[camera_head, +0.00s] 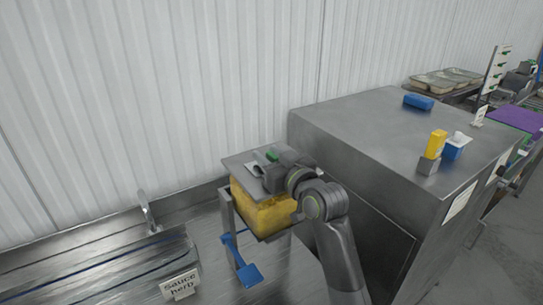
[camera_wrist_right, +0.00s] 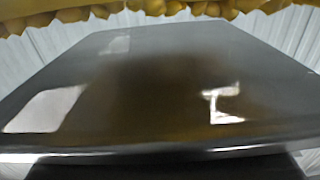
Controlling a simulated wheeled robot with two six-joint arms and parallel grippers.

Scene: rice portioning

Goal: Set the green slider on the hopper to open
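The hopper (camera_head: 262,212) is a yellow-filled box with a flat grey top plate, standing on a metal frame near the middle of the head view. A small green piece, which looks like the slider (camera_head: 272,156), shows on top of it. My right gripper (camera_head: 266,170) is over the hopper top, close to the green piece. Whether it touches the piece, and whether its fingers are open or shut, cannot be told. The right wrist view shows a shiny metal surface (camera_wrist_right: 160,95) and a yellow lumpy band (camera_wrist_right: 160,7) at its top; no fingers or green slider show there. My left gripper is not in view.
A large steel cabinet (camera_head: 375,125) stands right of the hopper, with a blue block (camera_head: 418,101) and a yellow block (camera_head: 436,144) on top. A blue scoop-like piece (camera_head: 249,275) is below the hopper. A sign reading "Sauce herb" (camera_head: 180,285) stands at lower left.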

